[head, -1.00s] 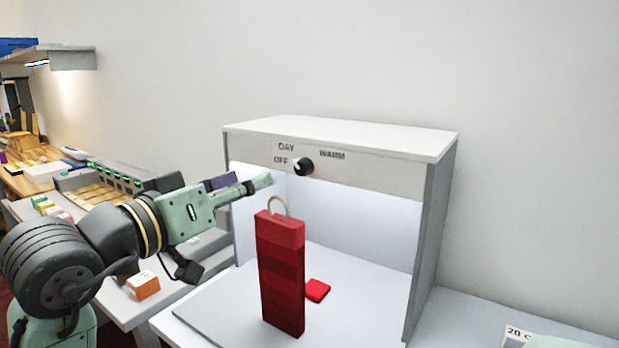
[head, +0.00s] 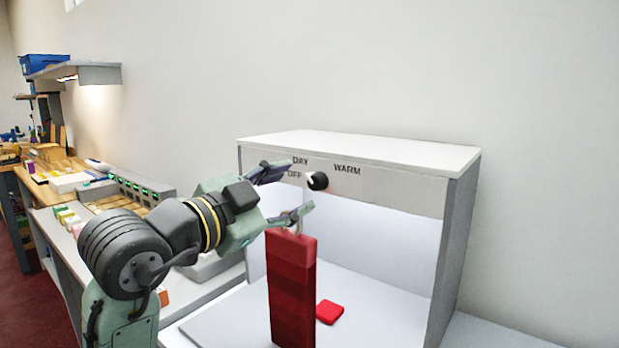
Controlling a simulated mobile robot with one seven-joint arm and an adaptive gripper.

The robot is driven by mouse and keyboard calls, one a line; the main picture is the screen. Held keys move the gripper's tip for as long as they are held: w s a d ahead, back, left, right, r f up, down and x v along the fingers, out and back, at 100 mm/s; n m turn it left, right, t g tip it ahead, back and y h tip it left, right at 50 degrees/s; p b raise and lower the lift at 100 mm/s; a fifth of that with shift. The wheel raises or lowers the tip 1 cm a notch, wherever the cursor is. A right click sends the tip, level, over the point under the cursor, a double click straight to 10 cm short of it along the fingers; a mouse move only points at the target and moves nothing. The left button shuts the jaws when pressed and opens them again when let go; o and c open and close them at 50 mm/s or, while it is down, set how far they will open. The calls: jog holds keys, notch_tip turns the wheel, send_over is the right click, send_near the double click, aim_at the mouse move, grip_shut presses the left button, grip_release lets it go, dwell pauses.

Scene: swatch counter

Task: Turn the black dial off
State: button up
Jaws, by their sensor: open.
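The black dial (head: 317,181) sits on the front top panel (head: 400,196) of a white light box. Labels OFF, DAY and WARM surround it; a white mark shows on the dial's left side, toward the OFF and DAY labels, but I cannot tell exactly which one it points at. The inside of the box looks lit. My gripper (head: 300,185) is open, its two fingers spread one above the other, just left of the dial. The upper finger is near the DAY and OFF labels. The lower finger is below the dial, over the red stack's top. I see no clear contact with the dial.
A tall red swatch stack (head: 292,290) stands in front of the box, close under my lower finger. A small red piece (head: 329,312) lies on the box floor. A side counter with a row of green-lit units (head: 145,188) is at left. A shelf (head: 85,73) hangs above it.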

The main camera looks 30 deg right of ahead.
aim_at(311, 182)
jog(key=p+x, duration=0.1)
jog(key=x, duration=0.4)
jog(key=shift+d, duration=0.1)
jog(key=shift+c, duration=0.6)
jog(key=c, duration=1)
jog(key=shift+c, duration=0.2)
jog(key=shift+n, duration=0.4)
jog(key=n+p, duration=0.1)
jog(key=n, duration=0.2)
jog(key=shift+r, duration=0.1)
jog(key=shift+w+n+p, duration=0.15)
jog(key=shift+n+p, duration=0.8)
jog(key=shift+n, duration=1.25)
